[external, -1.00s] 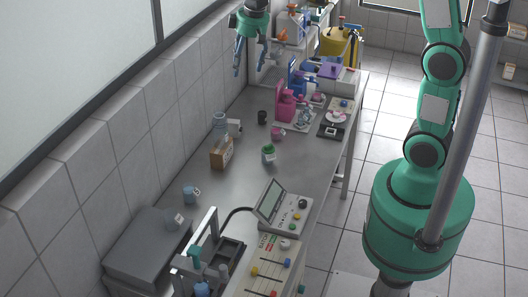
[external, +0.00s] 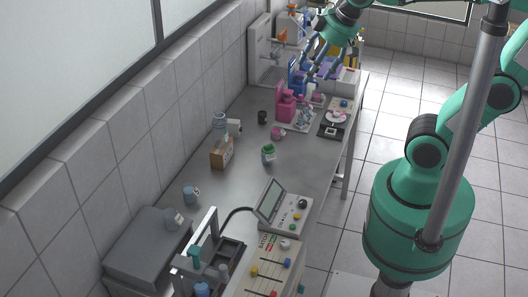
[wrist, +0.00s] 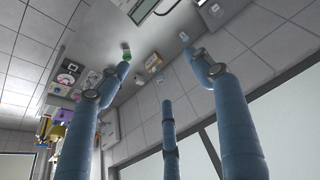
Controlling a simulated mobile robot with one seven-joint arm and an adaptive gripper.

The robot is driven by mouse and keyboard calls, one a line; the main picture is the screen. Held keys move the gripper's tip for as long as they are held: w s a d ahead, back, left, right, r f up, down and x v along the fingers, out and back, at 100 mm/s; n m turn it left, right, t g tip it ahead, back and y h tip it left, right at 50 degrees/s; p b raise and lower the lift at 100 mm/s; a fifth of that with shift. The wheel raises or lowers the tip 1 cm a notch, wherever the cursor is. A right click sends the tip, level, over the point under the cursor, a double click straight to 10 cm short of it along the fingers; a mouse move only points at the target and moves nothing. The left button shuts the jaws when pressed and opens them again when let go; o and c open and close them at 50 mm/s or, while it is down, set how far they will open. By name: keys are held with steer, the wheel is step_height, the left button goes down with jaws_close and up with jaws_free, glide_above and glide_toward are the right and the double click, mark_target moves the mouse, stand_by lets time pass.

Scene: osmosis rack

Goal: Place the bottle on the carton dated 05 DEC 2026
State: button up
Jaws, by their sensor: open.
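A clear bluish bottle (external: 219,123) stands upright at a brown carton (external: 221,153) near the wall in the external view. It looks to be on top of the carton, though it could be just behind it. The carton also shows in the wrist view (wrist: 153,62). Its date is too small to read. My gripper (external: 318,62) has blue-grey fingers, spread open and empty. It is in the air over the far end of the bench, well away from the bottle. The fingers also spread wide in the wrist view (wrist: 158,70).
A metering device (external: 285,208) is at the front. The bench middle is fairly clear.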

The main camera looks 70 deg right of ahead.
steer(key=s+a+f, duration=0.1)
steer(key=s, duration=0.5)
steer(key=shift+s+a+f+t, duration=0.15)
steer(key=shift+s+f+t, duration=0.2)
steer(key=shift+s+t, duration=0.05)
steer(key=shift+f, duration=0.1)
step_height(320, 180, down, 15)
steer(key=b, duration=1.5)
